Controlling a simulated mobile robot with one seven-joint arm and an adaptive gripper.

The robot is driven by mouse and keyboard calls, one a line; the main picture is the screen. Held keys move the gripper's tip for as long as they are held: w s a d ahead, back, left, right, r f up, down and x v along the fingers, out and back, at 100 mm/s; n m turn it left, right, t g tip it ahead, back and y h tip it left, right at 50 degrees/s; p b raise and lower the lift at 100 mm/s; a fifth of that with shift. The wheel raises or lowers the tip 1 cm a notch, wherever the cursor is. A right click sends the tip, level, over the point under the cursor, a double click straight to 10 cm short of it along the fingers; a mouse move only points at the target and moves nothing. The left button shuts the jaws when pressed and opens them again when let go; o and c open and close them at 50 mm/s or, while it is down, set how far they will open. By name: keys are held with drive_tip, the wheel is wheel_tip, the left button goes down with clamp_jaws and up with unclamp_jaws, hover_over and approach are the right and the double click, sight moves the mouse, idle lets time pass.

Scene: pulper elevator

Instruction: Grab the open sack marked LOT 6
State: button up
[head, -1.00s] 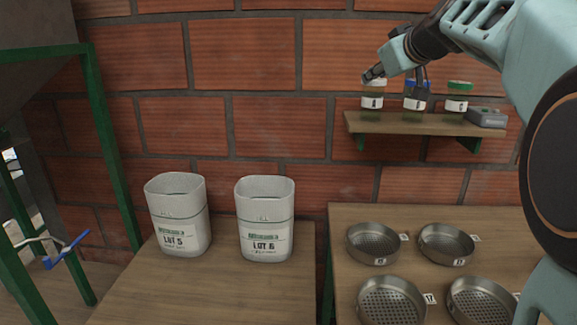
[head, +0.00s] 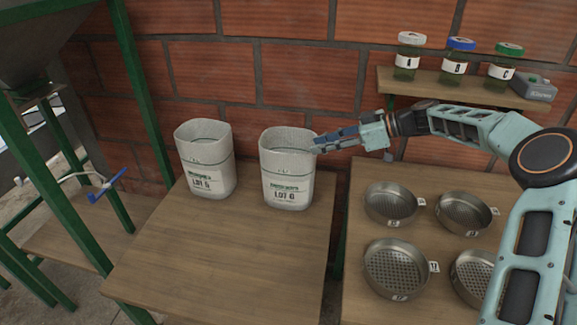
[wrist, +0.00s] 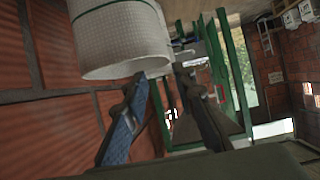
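The open white sack marked LOT 6 (head: 287,185) stands upright on the left wooden table, its top rim open. My gripper (head: 318,143) points left, level with the sack's upper part, its tips at the right edge of the rim. In the wrist view the sack (wrist: 120,42) fills the upper left, and the gripper (wrist: 160,74) shows two fingers spread apart with nothing between them. The sack wall is just beyond the fingertips; I cannot tell whether they touch it. A similar open sack marked LOT 5 (head: 207,178) stands to its left.
The left table (head: 225,250) is clear in front of the sacks. A brick wall (head: 290,85) is close behind. The right table holds several round sieves (head: 391,203). A shelf (head: 440,90) above carries three jars (head: 457,62) and a grey box. A green frame (head: 140,90) stands left.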

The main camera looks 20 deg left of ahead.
sight(284, 154)
drive_tip(key=shift+n+g+y, duration=0.3)
drive_tip(key=shift+g, duration=0.1)
drive_tip(key=x, duration=0.4)
drive_tip(key=p+x, duration=0.1)
drive_tip(key=x, duration=0.6)
drive_tip(key=shift+s+a+f+p, duration=0.3)
drive_tip(key=shift+c, duration=0.2)
clamp_jaws()
drive_tip(key=shift+r, duration=0.1)
